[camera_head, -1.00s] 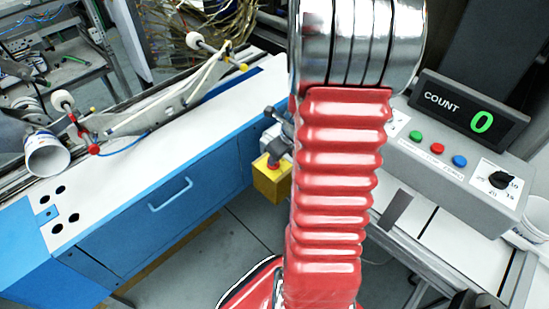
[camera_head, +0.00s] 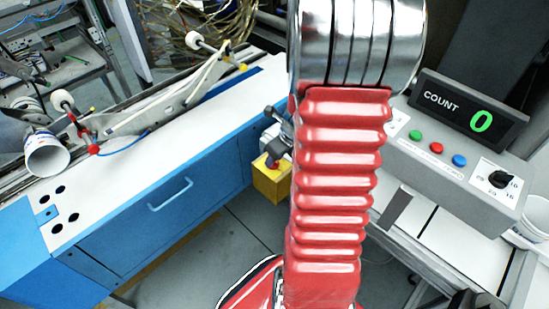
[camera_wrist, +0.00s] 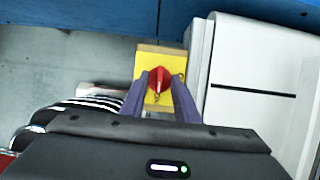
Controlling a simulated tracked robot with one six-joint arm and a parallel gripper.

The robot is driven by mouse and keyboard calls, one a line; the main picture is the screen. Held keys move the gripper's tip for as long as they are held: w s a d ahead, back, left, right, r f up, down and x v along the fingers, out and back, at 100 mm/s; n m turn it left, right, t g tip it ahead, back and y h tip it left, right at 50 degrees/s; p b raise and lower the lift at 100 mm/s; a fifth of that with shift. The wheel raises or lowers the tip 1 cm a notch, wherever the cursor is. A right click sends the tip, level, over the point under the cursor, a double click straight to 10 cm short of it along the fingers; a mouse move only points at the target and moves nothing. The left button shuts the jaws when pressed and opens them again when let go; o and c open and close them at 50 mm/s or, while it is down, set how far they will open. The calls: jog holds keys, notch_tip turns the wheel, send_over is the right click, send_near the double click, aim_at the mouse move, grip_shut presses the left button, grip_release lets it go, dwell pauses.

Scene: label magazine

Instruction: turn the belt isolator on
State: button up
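The belt isolator is a yellow box (camera_head: 270,183) with a red knob (camera_head: 273,163), beside the blue cabinet. In the wrist view the yellow box (camera_wrist: 160,54) is near the top centre, and the red knob (camera_wrist: 159,79) shows on its face. My gripper (camera_wrist: 160,82) has its two purple fingers apart, one at each side of the knob in the picture. I cannot tell whether they touch it. In the head view my gripper (camera_head: 275,150) is just above the knob, partly hidden by my red arm.
The blue cabinet (camera_head: 120,240) with a white top is on the left. A grey control box (camera_head: 450,175) with coloured buttons, a dial and a count display (camera_head: 468,108) reading 0 is on the right. A white and grey unit (camera_wrist: 255,75) stands close right of the isolator in the wrist view.

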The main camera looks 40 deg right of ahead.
jog(key=v, duration=1.3)
jog(key=shift+s+r, duration=0.2)
jog(key=shift+r, duration=0.05)
dwell(0.6)
